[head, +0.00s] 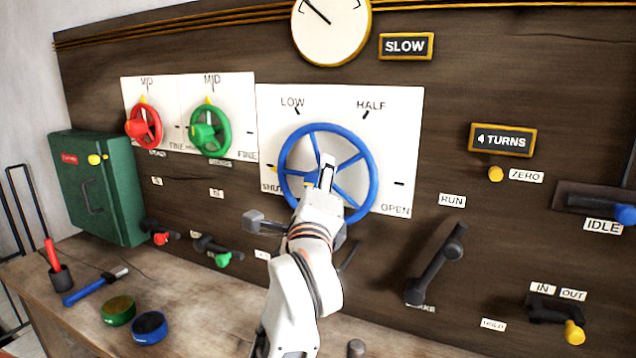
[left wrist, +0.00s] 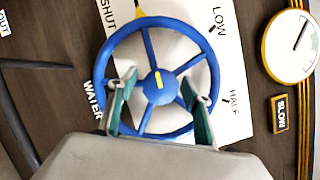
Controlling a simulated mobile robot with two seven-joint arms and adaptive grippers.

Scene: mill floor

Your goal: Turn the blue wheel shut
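The blue wheel (head: 367,187) is mounted on a white plate (head: 398,130) marked LOW, HALF, OPEN and, partly hidden, SHUT. It also fills the middle of the left wrist view (left wrist: 203,51), with a yellow mark on its hub. A yellow pointer (left wrist: 139,13) shows just outside the rim near SHUT. My left gripper (head: 326,172) is in front of the wheel and hides part of its hub and lower spokes. In the left wrist view its two fingers (left wrist: 160,88) are apart, one on each side of the hub. Contact with the spokes cannot be told. My right gripper is out of view.
Smaller red (head: 146,126) and green (head: 221,131) wheels are at left, beside a green box (head: 100,185). A dark lever (head: 436,266) stands out lower right. A bench (head: 75,325) below holds a hammer (head: 96,287) and two round tins.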

